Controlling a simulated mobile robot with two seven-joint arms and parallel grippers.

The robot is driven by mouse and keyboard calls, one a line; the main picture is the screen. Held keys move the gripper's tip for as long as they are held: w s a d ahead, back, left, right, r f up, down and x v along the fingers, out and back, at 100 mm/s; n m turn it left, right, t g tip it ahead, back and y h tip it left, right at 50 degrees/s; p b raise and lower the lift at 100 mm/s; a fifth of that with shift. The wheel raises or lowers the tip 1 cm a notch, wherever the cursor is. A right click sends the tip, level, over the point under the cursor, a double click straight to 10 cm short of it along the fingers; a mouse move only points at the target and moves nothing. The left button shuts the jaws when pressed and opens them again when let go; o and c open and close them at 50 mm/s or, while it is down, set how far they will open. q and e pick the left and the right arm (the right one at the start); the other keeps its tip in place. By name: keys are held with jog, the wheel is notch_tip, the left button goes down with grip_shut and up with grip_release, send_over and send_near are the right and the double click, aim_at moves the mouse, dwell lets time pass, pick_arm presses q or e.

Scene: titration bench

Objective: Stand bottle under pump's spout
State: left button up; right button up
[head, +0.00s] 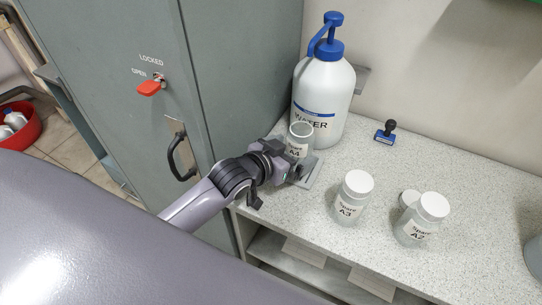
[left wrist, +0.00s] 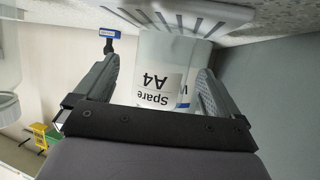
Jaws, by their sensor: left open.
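The bottle labelled Spare A4 (head: 299,142) is clear, has no cap and stands upright on a grey slotted tray (head: 312,178). The white WATER pump bottle (head: 330,85) with its blue pump (head: 327,42) stands just behind it. The spout points down towards the front, roughly above the bottle's mouth. My left gripper (head: 294,170) is open at the bottle. In the left wrist view, which is upside down, the bottle (left wrist: 158,85) sits between the open fingers (left wrist: 160,67), with gaps visible on both sides; the slotted tray (left wrist: 190,20) shows above. My right gripper is not in view.
A grey cabinet (head: 225,70) closes off the left. The bench's right middle is clear.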

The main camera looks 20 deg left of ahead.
pick_arm(q)
jog(key=v, duration=0.8)
jog(key=shift+s+a+r, duration=0.15)
jog(key=shift+s+r, duration=0.05)
jog(key=shift+r, duration=0.05)
jog(key=s+f+g+y, duration=0.1)
jog(key=s, duration=0.2)
jog(key=s+a+f+g, duration=0.1)
jog(key=s+f+g, duration=0.1)
jog(key=s, duration=0.1)
jog(key=s+a+f+n+g+y, duration=0.1)
jog(key=s+f, duration=0.1)
jog(key=s, duration=0.1)
jog(key=shift+f+y, duration=0.2)
jog(key=shift+y, duration=0.1)
jog(key=s+a+f+g+y, duration=0.1)
jog(key=s+g, duration=0.2)
jog(key=s, duration=0.3)
jog(key=s+a+f+g, duration=0.1)
jog(key=s+f+g, duration=0.1)
jog(key=s, duration=0.3)
jog(key=w+d+f+t+h, duration=0.1)
jog(key=w+d+f+t, duration=0.1)
jog(key=w+f+t, duration=0.4)
notch_tip(320, 180, down, 3)
jog(key=shift+d+r+t+h+p, duration=0.25)
jog(key=shift+d+t+h+p, duration=0.1)
jog(key=shift+d+t+h, duration=0.05)
